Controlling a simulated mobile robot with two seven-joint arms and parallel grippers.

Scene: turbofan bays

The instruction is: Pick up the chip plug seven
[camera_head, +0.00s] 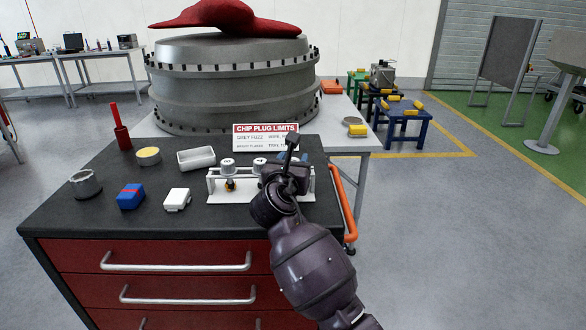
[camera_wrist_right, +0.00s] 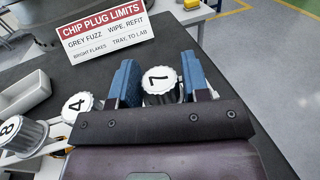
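The chip plug seven (camera_wrist_right: 161,83) has a white ridged cap marked 7 and shows in the right wrist view. My right gripper (camera_wrist_right: 160,74) is open, with one blue finger on each side of that cap and small gaps between. In the head view my right gripper (camera_head: 290,165) is over the right part of the white plug rack (camera_head: 242,195) and hides plug seven. The plug marked 4 (camera_wrist_right: 77,106) and the plug marked 8 (camera_wrist_right: 20,133) stand to its left. My left gripper is not in view.
A chip plug limits sign (camera_head: 265,138) stands behind the rack. An orange handle (camera_head: 343,203) is at right.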

